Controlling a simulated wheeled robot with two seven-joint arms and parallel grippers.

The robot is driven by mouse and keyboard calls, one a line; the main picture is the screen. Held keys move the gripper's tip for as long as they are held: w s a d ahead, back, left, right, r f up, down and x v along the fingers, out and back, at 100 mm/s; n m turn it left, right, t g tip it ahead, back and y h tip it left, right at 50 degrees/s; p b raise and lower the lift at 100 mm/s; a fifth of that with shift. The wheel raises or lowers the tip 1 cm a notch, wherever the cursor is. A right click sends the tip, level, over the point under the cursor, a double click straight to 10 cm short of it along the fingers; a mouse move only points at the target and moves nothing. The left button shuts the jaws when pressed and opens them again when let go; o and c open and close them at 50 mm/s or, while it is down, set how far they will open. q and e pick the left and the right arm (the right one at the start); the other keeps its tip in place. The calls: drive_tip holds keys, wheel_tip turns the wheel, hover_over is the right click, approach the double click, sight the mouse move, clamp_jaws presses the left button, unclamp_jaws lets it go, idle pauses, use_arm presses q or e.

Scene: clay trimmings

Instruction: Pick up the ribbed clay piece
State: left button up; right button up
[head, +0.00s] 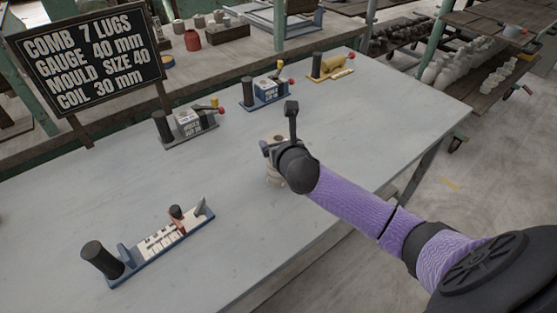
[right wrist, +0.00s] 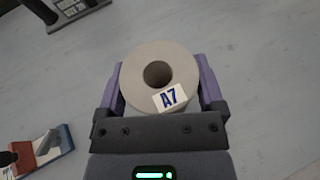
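A round, pale grey clay piece (right wrist: 136,82) with a hole in its top and an "A7" label fills the space between my right gripper's fingers in the right wrist view. My right gripper (right wrist: 160,78) has a purple-lined finger on each side of it, with no clear gap. I cannot tell whether the fingers press on it. In the head view my right gripper (head: 280,143) is around its upper part, and the beige lower part of the clay piece (head: 272,178) shows below. Whether its base touches the table is hidden. My left gripper is out of view.
The grey table (head: 330,213) is clear around the piece. A blue tool with a black handle (head: 160,243) lies at front left. Grey (head: 187,124), blue (head: 264,92) and yellow (head: 331,66) devices stand farther back. A lettered black board (head: 85,58) stands at left.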

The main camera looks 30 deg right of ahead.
clamp_jaws()
